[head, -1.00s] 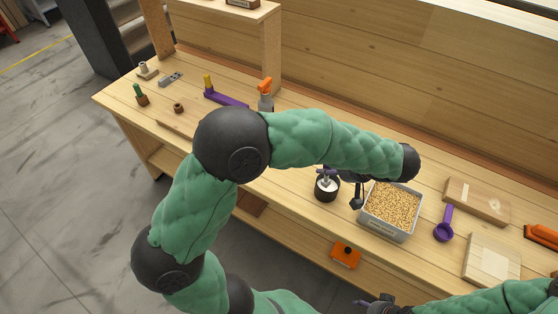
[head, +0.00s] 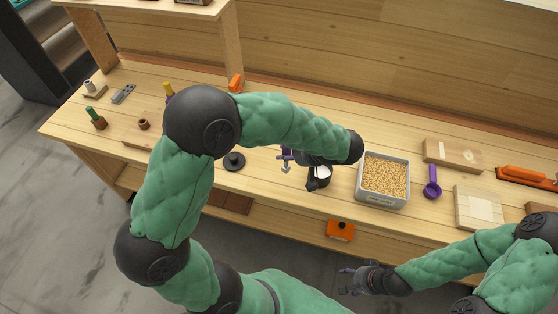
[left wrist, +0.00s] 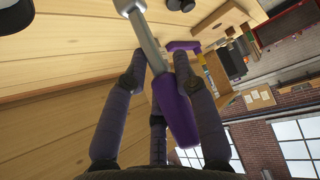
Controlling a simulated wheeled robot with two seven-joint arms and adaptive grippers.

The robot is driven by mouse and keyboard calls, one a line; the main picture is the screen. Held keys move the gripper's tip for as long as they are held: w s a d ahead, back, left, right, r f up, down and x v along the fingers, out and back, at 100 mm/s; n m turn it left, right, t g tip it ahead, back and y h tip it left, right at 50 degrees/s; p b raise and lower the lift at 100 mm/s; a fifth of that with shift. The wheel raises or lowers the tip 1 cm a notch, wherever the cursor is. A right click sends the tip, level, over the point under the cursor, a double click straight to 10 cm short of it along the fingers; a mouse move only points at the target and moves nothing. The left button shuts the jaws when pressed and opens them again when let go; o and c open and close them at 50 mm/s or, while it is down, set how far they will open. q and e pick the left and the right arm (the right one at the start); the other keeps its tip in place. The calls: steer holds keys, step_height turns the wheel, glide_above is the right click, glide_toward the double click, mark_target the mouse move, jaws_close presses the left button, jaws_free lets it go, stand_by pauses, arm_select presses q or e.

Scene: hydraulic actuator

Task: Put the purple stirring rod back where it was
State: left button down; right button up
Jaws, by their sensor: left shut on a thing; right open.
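The purple stirring rod (left wrist: 175,105) lies between the fingers of my left gripper (left wrist: 160,62) in the left wrist view. Its purple handle points toward the palm and its grey metal shaft runs out past the fingertips. In the head view my left gripper (head: 286,160) is shut on it, left of a black cup (head: 319,178) with white contents. A round black piece with a short post (head: 234,161) stands further left on the bench. My right gripper (head: 358,279) is open and empty in front of the bench.
A grey bin of yellow grain (head: 383,205), a purple scoop (head: 432,184) and wooden blocks (head: 453,155) are on the right. A potted cactus (head: 97,118) and small parts are far left.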

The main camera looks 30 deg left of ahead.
arm_select(q)
steer(key=a+f, duration=0.1)
steer(key=f, duration=0.2)
steer(key=w+a+f+b, duration=0.1)
steer(key=f, duration=0.2)
steer(key=w+a+f+b, duration=0.1)
steer(key=a+f, duration=0.1)
steer(key=f, duration=0.1)
steer(key=shift+w, duration=0.25)
steer(key=shift+r, duration=0.1)
steer(key=shift+b, duration=0.35)
steer(key=c, duration=1)
jaws_free()
